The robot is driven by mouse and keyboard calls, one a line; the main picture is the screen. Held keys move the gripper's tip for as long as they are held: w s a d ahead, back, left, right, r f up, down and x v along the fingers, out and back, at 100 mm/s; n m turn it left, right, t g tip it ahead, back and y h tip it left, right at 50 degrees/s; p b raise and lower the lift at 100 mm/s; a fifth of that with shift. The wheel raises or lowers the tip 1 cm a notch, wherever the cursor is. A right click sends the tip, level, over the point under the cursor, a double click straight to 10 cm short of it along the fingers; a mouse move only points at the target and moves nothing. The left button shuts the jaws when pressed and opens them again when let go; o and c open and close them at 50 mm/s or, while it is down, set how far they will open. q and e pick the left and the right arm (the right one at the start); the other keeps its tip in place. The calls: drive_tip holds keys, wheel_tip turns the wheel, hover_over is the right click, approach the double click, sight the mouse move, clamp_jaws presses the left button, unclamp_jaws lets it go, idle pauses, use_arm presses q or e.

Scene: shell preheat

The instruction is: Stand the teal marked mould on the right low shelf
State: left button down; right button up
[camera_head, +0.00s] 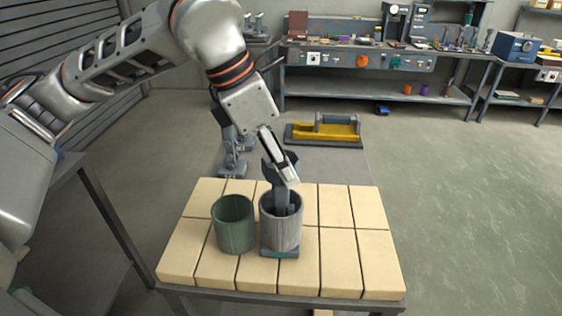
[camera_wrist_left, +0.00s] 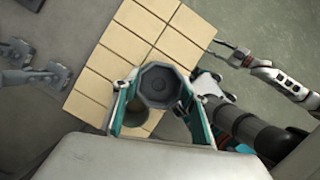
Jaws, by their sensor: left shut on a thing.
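My left gripper (camera_head: 281,172) comes down from above over the brick-topped table. In the left wrist view its teal-padded fingers (camera_wrist_left: 159,108) are shut on a dark grey piece with an eight-sided cup (camera_wrist_left: 160,85). In the head view, its dark stem (camera_head: 283,200) reaches down into an upright grey cylinder (camera_head: 281,230), which hides the lower end. A dark plate with a teal mark (camera_head: 280,254) shows at the cylinder's foot; I cannot tell if it belongs to the held piece. My right gripper (camera_wrist_left: 237,52) seems to show small in the wrist view.
A green open cylinder (camera_head: 233,228) stands close left of the grey one. Bare tan bricks (camera_head: 345,250) lie to the right. Behind are grey stands (camera_head: 232,162) and a yellow tray (camera_head: 325,131). A back bench has a low shelf (camera_head: 370,94); another bench stands right.

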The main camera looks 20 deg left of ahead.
use_arm(q)
drive_tip(key=shift+f, duration=0.3)
drive_tip(key=shift+f, duration=0.15)
drive_tip(key=c, duration=1.2)
unclamp_jaws()
